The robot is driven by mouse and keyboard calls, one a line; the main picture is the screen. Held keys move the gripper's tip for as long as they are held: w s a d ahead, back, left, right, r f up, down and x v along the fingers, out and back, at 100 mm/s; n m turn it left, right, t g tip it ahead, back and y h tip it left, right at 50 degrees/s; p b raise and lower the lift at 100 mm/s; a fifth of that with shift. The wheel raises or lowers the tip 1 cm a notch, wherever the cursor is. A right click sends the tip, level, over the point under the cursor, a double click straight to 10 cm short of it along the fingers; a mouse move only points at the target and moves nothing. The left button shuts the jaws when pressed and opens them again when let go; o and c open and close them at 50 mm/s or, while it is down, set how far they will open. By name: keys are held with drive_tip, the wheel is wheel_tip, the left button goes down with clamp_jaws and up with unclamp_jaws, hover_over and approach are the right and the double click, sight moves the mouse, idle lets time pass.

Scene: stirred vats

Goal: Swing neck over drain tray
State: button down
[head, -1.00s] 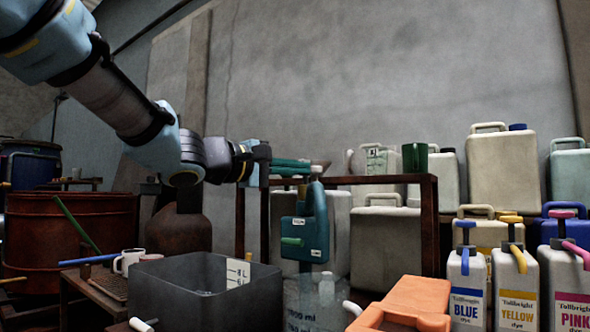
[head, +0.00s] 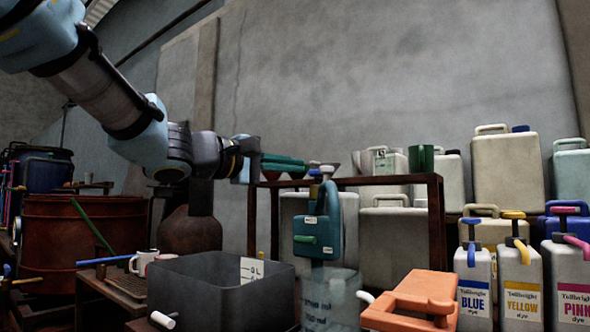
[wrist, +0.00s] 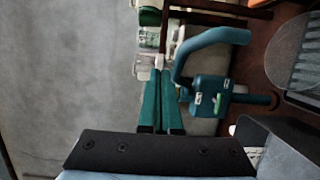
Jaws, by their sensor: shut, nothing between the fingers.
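A teal pump unit (head: 316,235) with a curved neck (head: 350,215) stands on a clear marked jug (head: 325,297). In the wrist view the arched neck (wrist: 205,42) rises from the teal body (wrist: 210,97). My gripper (head: 300,166) is shut and empty, its teal fingers level with the pump's top and just left of it. In the wrist view the fingers (wrist: 160,78) lie together beside the neck, with no contact clearly visible. A dark ribbed surface (wrist: 305,100) shows at the right there; I cannot tell whether it is the drain tray.
A grey open bin (head: 215,300) stands left of the jug, with a white mug (head: 140,263) behind it. An orange container (head: 415,298) is in front at right. A brown shelf frame (head: 437,220) stands behind; several dye bottles (head: 473,290) stand at right.

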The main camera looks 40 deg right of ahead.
drive_tip(key=s+a, duration=0.3)
drive_tip(key=a, duration=0.1)
drive_tip(key=shift+s+a, duration=0.2)
drive_tip(key=shift+s, duration=0.2)
drive_tip(key=w+a+f+n+t+y, duration=0.15)
drive_tip(key=w+a+f+y, duration=0.25)
drive_tip(key=w+a+f, duration=0.55)
drive_tip(key=w+a+f+t+y, duration=0.2)
drive_tip(key=w+a+f+y, duration=0.25)
drive_tip(key=f, duration=1.05)
drive_tip(key=a+f+m+y, duration=0.1)
drive_tip(key=a+f+y, duration=0.2)
drive_tip(key=a+f, duration=0.55)
drive_tip(key=a+f+y, duration=0.3)
drive_tip(key=a+f, duration=0.2)
drive_tip(key=a, duration=0.7)
drive_tip(key=a+f+m+y, duration=0.1)
drive_tip(key=a+f+y, duration=0.2)
drive_tip(key=a+f, duration=0.5)
wheel_tip(320, 180, up, 30)
drive_tip(key=a+p, duration=0.1)
drive_tip(key=p, duration=2.6)
drive_tip(key=shift+a+f, duration=0.15)
drive_tip(key=shift+f, duration=0.05)
drive_tip(key=shift+n, duration=0.25)
